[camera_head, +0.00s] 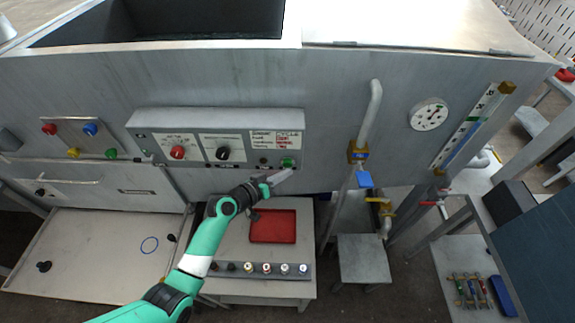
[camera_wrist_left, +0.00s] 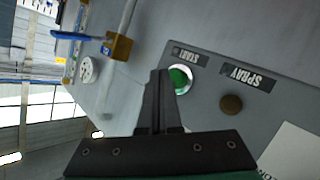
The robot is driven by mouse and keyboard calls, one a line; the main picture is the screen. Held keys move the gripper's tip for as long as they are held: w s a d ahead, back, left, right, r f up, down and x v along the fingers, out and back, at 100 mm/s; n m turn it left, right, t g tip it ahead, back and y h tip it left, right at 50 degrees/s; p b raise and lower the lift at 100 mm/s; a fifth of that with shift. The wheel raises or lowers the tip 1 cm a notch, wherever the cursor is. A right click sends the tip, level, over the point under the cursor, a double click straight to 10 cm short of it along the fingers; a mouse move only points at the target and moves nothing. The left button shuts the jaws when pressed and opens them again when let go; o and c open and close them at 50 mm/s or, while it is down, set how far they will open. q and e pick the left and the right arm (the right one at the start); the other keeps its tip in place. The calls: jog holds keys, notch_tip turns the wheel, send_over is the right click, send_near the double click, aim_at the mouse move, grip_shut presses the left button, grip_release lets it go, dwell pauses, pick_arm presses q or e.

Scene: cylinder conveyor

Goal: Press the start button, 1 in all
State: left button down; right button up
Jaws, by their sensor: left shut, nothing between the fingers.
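The green start button (camera_head: 287,162) sits at the right end of the control panel (camera_head: 222,120) on the front of the grey machine. In the left wrist view the green button (camera_wrist_left: 180,77) has a pale ring, with a START label beside it. My left gripper (camera_head: 285,174) is shut and empty, with its fingers just below and in front of the button. In the left wrist view its fingertips (camera_wrist_left: 159,74) overlap the button's edge; I cannot tell whether they touch it. My right gripper is not in view.
A dark brownish button (camera_wrist_left: 231,104) by a SPRAY label is close to the start button. Red (camera_head: 178,152) and black (camera_head: 223,153) knobs are left on the panel. A pipe with a blue-handled valve (camera_head: 364,179) stands to the right. A red tray (camera_head: 273,227) lies below.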

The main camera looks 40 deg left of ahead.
pick_arm(q)
jog(key=shift+w+a+b, duration=0.3)
jog(key=shift+b, duration=0.1)
jog(key=shift+w+a+b, duration=0.35)
jog(key=shift+b, duration=0.15)
dwell(0.7)
dwell(0.3)
jog(key=shift+s+d+p, duration=0.6)
jog(key=shift+s+d, duration=0.05)
